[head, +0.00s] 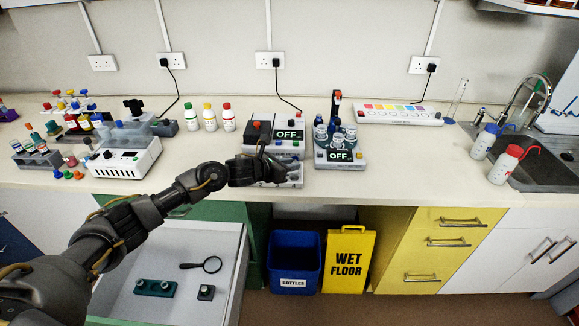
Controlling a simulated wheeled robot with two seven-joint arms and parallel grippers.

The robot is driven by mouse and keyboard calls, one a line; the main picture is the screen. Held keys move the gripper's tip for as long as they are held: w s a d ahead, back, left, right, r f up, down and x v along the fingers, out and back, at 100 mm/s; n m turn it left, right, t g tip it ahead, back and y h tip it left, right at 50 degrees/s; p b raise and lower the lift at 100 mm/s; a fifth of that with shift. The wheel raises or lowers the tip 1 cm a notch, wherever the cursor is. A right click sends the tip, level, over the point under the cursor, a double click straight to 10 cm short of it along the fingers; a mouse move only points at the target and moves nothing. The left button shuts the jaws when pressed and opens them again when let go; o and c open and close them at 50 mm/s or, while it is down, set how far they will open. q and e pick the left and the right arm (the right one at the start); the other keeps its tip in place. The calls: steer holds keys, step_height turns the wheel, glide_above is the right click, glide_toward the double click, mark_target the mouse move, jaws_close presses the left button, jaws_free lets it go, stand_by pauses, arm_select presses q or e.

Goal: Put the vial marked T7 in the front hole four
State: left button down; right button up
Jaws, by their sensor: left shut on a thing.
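My left gripper (283,172) is at the front of a white device (290,135) with an OFF display, near the middle of the bench. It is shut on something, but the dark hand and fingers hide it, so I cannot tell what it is. Several small vials with coloured caps stand in a grey rack (38,158) at the far left. More colour-capped vials stand in a rack behind it (75,122). Their markings are too small to read, so I cannot pick out T7. Numbered holes cannot be made out. My right gripper is not in view.
A white instrument (126,158) stands left of my forearm. Three capped bottles (209,117) stand at the back. A second OFF device (340,154) with clear-sided vessels is on the right, near wash bottles (505,164) and a sink. Below, an open drawer (180,250) holds a magnifier.

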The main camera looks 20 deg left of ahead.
arm_select(q)
steer(key=shift+s+f, duration=0.1)
steer(key=shift+f, duration=0.7)
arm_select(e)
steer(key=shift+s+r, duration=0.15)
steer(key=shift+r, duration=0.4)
arm_select(q)
steer(key=c, duration=1.3)
jaws_free()
steer(key=shift+o, duration=0.2)
steer(key=b+v, duration=0.2)
steer(key=v, duration=1)
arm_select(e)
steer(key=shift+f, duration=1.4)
arm_select(q)
steer(key=shift+d+f, duration=0.1)
